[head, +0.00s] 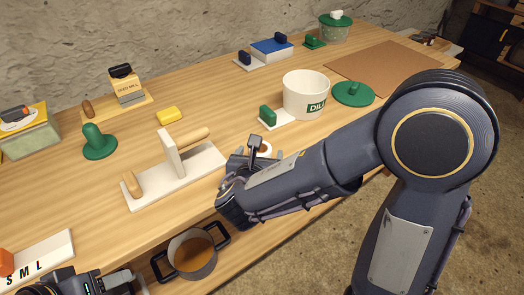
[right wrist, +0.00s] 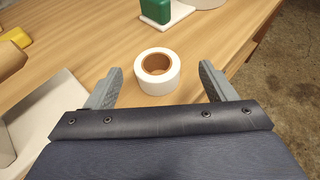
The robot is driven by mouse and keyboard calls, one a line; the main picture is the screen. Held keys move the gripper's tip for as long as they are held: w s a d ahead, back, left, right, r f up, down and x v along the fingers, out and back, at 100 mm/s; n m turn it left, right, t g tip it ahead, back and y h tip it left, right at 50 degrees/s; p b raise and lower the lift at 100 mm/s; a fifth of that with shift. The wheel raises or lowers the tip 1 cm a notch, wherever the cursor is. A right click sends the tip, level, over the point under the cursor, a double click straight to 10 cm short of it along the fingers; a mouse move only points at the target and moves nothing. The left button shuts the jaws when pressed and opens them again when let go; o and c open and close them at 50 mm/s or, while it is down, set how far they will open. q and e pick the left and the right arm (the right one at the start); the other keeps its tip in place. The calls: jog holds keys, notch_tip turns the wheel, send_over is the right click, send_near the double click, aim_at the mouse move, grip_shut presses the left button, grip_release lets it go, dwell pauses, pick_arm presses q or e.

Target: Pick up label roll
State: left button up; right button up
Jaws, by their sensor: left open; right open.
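The label roll, a white roll with a brown core, lies flat on the wooden table in the right wrist view (right wrist: 159,87). In the head view the label roll (head: 265,147) is partly hidden behind my right gripper. My right gripper (head: 258,153) is open; in the right wrist view its fingers (right wrist: 160,74) stand apart at the left and right of the roll, with gaps on both sides. It holds nothing. My left gripper (head: 118,283) is at the lower left of the head view, partly cut off, open, with nothing seen in it.
A white stand with wooden handles (head: 181,183) is left of my right gripper. A white DILL tub (head: 306,88) and a green block on a white plate (head: 268,116) are behind it. A black-handled pot (head: 193,263) sits below the table's front edge. A size card (head: 50,252) is at left.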

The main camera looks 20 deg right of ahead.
jog(key=x, duration=0.7)
jog(key=shift+a+f, duration=0.25)
jog(key=c, duration=1.1)
jog(key=shift+c, duration=0.2)
